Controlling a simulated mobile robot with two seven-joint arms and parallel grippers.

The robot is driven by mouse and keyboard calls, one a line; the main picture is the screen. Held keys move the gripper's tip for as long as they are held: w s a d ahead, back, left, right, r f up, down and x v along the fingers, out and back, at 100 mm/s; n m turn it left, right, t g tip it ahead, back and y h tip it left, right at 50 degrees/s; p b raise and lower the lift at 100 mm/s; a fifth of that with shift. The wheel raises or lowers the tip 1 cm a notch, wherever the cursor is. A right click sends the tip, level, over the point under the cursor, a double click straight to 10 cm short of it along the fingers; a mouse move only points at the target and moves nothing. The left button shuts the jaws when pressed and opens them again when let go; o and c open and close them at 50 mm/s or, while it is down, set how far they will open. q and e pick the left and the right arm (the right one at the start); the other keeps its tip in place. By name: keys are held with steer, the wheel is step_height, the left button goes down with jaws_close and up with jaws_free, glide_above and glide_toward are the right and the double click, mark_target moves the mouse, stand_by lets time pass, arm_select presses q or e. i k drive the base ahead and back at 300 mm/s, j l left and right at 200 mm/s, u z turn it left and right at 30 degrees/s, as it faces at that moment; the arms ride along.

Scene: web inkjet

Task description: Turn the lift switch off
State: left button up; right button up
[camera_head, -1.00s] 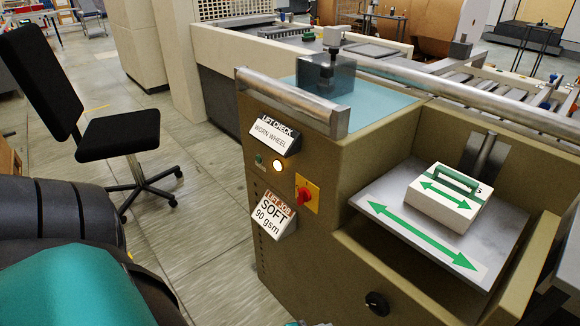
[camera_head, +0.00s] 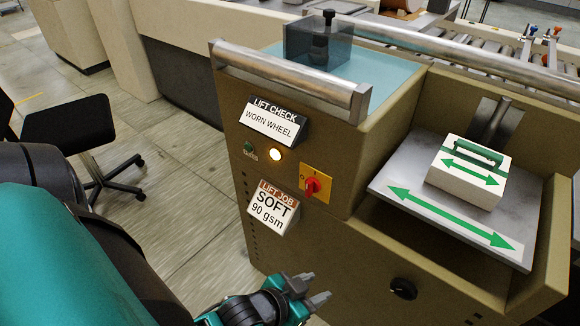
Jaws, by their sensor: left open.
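The lift switch is a red rotary knob (camera_head: 313,186) on a yellow plate (camera_head: 318,175) on the front of the olive machine. An "I" mark shows on the plate's upper left and an "O" on its left side. A lit round lamp (camera_head: 275,155) glows left of the switch. My left gripper (camera_head: 318,288) is at the bottom middle, below the switch and apart from it. Its fingers are open and empty, pointing right. My right gripper is not in view.
A "LIFT JOB SOFT 90 gsm" sign (camera_head: 272,208) sits lower left of the switch, and a "LIFT CHECK WORN WHEEL" sign (camera_head: 274,123) above. A green button (camera_head: 248,147) is beside the lamp. A tray with a green arrow (camera_head: 400,185) holds a white block (camera_head: 468,172). A black knob (camera_head: 403,288) is lower right.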

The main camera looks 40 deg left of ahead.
mark_target(313, 186)
steer(key=j, duration=0.95)
steer(key=j+z, duration=0.1)
steer(key=j, duration=0.85)
steer(key=k, duration=0.05)
